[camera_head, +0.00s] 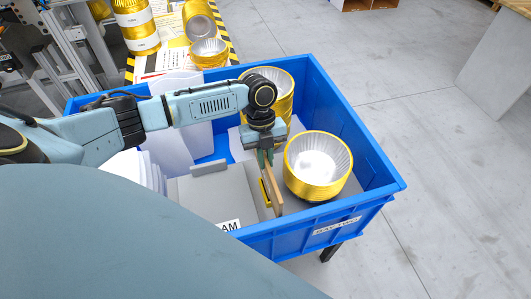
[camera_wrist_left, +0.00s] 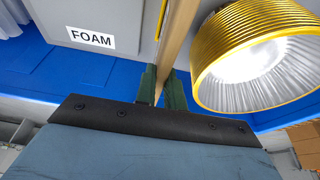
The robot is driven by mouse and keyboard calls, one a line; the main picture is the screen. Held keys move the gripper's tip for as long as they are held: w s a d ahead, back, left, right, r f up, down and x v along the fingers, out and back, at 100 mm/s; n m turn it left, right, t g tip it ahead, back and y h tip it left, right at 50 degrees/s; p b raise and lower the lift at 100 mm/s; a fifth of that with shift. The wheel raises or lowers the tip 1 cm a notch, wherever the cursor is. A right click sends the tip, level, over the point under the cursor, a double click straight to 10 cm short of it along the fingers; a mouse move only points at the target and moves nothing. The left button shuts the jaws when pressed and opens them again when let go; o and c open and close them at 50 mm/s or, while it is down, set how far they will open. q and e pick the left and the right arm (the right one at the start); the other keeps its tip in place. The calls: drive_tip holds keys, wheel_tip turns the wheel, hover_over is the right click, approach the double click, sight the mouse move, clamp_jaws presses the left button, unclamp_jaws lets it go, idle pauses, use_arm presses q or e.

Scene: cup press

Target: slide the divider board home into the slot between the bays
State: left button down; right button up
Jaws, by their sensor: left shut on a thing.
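The tan divider board (camera_head: 273,190) stands on edge in the blue crate, between a grey block marked FOAM (camera_head: 215,194) and a stack of gold foil cups (camera_head: 318,172). My left gripper (camera_head: 265,158) is above the board and shut on its top edge. In the left wrist view the board (camera_wrist_left: 179,30) runs away from between the fingers of my left gripper (camera_wrist_left: 161,88). A yellow strip (camera_head: 264,193) shows along the board's left side, beside the foam. The slot and the board's lower edge are hidden. My right gripper is not in view.
The blue crate (camera_head: 365,205) has raised walls around the bays. A second stack of gold cups (camera_head: 285,103) stands behind my left gripper, and white sheets (camera_head: 180,120) stand at the left. More cups (camera_head: 208,50) are on the table behind. The floor at right is clear.

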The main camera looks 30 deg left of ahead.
use_arm(q)
drive_tip(key=shift+p, duration=0.5)
idle(0.6)
drive_tip(key=shift+f+b, duration=1.4)
drive_tip(key=shift+f, duration=0.7)
drive_tip(key=c, duration=1.4)
unclamp_jaws()
drive_tip(key=shift+r, duration=0.15)
drive_tip(key=p+v, duration=0.1)
drive_tip(key=v, duration=1.2)
drive_tip(key=shift+r, duration=0.15)
